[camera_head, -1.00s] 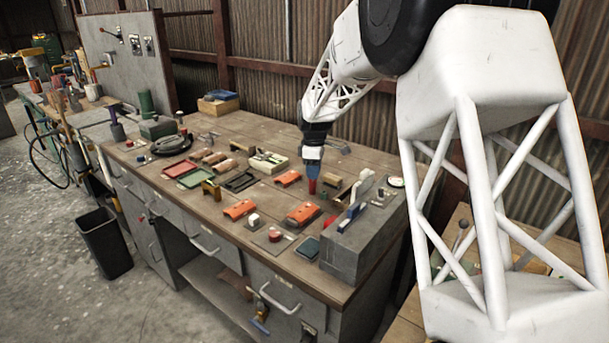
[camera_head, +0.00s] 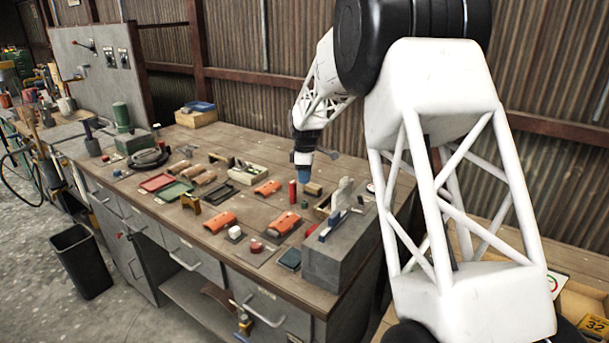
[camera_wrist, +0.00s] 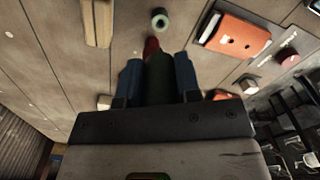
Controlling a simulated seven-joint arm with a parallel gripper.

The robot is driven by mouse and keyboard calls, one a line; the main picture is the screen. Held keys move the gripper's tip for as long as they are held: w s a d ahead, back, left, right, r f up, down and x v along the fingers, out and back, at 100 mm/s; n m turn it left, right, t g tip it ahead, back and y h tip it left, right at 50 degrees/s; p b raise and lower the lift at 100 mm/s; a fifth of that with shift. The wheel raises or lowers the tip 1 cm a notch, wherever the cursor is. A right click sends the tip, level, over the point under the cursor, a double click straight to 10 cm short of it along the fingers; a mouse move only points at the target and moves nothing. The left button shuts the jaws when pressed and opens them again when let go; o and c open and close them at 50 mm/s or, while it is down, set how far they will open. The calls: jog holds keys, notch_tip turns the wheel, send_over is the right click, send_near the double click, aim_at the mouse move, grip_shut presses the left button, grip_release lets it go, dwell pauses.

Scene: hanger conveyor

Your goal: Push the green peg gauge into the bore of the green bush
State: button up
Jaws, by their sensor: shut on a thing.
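My gripper (camera_wrist: 158,80) has two blue fingers shut on the green peg gauge (camera_wrist: 158,72), which shows dark green between them in the wrist view. In the head view my gripper (camera_head: 303,180) is above the bench, and I cannot make out the peg there. The green bush (camera_wrist: 160,18) stands beyond the peg tip in the wrist view, its pale ring and dark bore facing up. A small green thing below the fingers in the head view (camera_head: 305,204) looks like this bush. The peg appears apart from it.
A red cylinder (camera_head: 292,193) stands close by, and shows just past the peg tip in the wrist view (camera_wrist: 151,45). An orange cover (camera_head: 285,223) and a red knob (camera_head: 256,246) lie nearer the front. A grey block (camera_head: 338,258) is at the right.

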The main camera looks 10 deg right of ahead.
jog(key=shift+f, duration=2.25)
jog(key=shift+f, duration=1.65)
dwell(0.8)
jog(key=o, duration=0.7)
jog(key=shift+o, duration=0.3)
jog(key=o, duration=0.5)
jog(key=shift+r, duration=0.1)
jog(key=shift+r, duration=2.9)
